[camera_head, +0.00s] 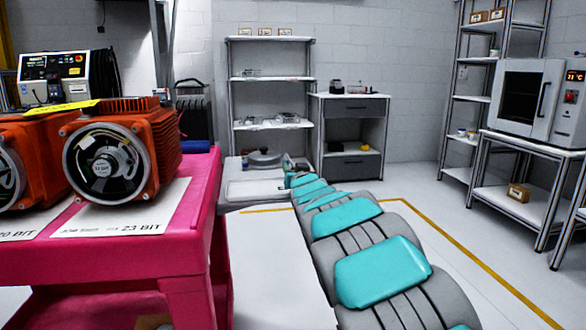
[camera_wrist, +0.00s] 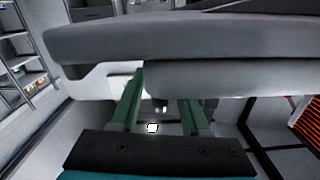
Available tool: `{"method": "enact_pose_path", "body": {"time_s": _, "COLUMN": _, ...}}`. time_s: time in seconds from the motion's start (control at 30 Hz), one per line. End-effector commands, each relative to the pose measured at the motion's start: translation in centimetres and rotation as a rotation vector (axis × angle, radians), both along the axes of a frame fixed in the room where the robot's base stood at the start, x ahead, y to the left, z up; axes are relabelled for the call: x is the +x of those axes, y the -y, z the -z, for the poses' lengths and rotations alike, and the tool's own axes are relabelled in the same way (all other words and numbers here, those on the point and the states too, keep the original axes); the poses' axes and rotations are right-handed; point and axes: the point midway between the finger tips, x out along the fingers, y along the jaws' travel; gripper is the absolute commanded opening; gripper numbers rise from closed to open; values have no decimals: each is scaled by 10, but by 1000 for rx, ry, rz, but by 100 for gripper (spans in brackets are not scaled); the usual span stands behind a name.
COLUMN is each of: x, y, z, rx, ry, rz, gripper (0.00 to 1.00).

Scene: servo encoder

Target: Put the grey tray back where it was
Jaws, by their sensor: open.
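A wide grey slab with a rounded edge (camera_wrist: 180,38), which looks like the grey tray seen edge-on, crosses the top of the wrist view. A lower grey part (camera_wrist: 240,80) hangs beneath it. My gripper (camera_wrist: 164,87) is open, its two green fingers apart and reaching toward this lower part. The right fingertip is hidden behind its edge, and I cannot tell whether either finger touches it. In the head view my arm reaches away to a low white surface (camera_head: 245,190) bearing grey items. The gripper is small there and its fingers are unclear.
A pink cart (camera_head: 190,240) with orange motor units (camera_head: 125,150) stands close on the left. White shelves (camera_head: 270,77) and a drawer cabinet (camera_head: 352,107) stand at the back. An oven (camera_head: 525,95) sits on a bench at right. The floor right of my arm is clear.

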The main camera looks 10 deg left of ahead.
Motion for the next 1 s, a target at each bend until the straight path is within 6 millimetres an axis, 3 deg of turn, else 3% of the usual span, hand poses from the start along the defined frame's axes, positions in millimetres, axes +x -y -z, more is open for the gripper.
{"method": "enact_pose_path", "body": {"time_s": 0.6, "x": -85, "y": 25, "z": 3, "rx": -1, "ry": -4, "rz": 0, "gripper": 46}}
{"method": "enact_pose_path", "body": {"time_s": 1.0, "x": -99, "y": 29, "z": 1, "rx": -1, "ry": -2, "rz": -1, "gripper": 46}}
